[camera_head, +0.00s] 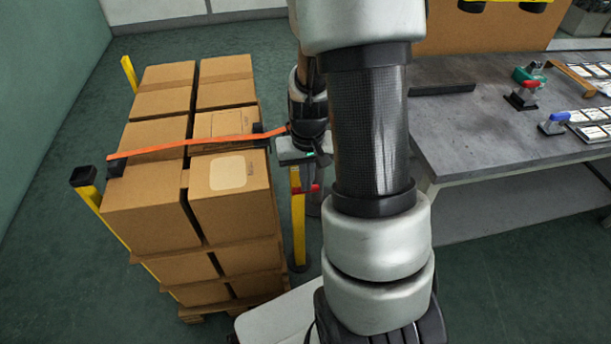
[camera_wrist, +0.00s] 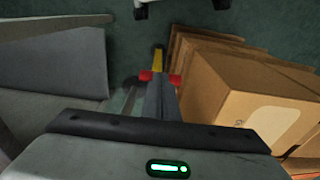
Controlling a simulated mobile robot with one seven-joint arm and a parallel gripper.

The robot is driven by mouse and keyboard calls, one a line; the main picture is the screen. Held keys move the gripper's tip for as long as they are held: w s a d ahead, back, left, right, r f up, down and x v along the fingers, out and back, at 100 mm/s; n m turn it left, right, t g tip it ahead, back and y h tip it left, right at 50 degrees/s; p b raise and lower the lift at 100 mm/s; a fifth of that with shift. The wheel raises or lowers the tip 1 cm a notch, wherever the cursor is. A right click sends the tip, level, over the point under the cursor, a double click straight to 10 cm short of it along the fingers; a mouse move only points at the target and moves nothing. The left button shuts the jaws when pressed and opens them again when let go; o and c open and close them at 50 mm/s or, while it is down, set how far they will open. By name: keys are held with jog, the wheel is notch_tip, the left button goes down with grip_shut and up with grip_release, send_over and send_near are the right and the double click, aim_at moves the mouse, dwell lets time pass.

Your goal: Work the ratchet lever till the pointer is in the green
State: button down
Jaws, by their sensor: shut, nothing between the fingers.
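An orange strap (camera_head: 200,145) runs across the stacked cartons toward a yellow post (camera_head: 299,225) beside their right side. A red bar (camera_head: 312,189), possibly the lever's grip, shows by that post. In the wrist view the red bar (camera_wrist: 146,76) shows on both sides of my fingers, with the yellow post (camera_wrist: 158,58) beyond. My gripper (camera_head: 306,187) is shut and empty, pointing down at the red bar; its fingers (camera_wrist: 160,80) cover the bar's middle. I cannot tell whether they touch. No pointer or green zone can be made out; my arm hides part of this area.
The cartons (camera_head: 230,188) stand on a pallet (camera_head: 200,311) close to the left of my gripper. A grey workbench (camera_head: 465,130) with red and blue-handled clamps stands at the right. Green floor (camera_head: 60,255) is clear at the left.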

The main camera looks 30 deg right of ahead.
jog(key=shift+s+f+b, duration=0.2)
jog(key=shift+f+b, duration=0.1)
jog(key=shift+f, duration=0.5)
jog(key=shift+a+f, duration=0.1)
jog(key=r+p, duration=0.1)
jog(key=r, duration=0.1)
jog(key=r+p, duration=0.3)
jog(key=shift+w+r, duration=0.3)
jog(key=s+a+r+p, duration=0.1)
jog(key=s+r, duration=0.4)
jog(key=r, duration=0.2)
jog(key=shift+p, duration=0.35)
jog(key=shift+a, duration=0.1)
